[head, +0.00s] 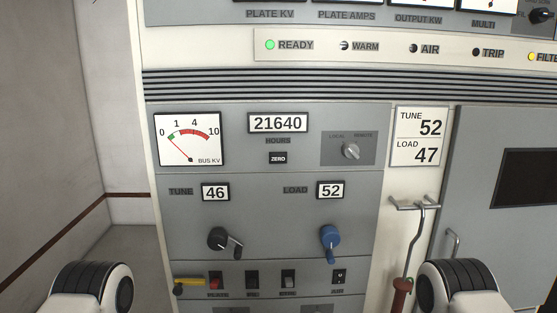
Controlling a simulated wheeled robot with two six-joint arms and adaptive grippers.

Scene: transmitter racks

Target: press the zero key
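The zero key (278,158) is a small black key with white "ZERO" lettering. It sits on the grey rack panel (300,220), just under the hours counter (278,123), which reads 21640. Nothing covers the key. Parts of my two arms show at the bottom left and bottom right corners, well apart from the key. Neither gripper's fingers are in view.
A bus KV meter (190,139) is left of the key, a local/remote switch (350,150) right. Below are a black crank (218,239), a blue crank (330,239) and several switches. A hooked rod (415,240) hangs at right.

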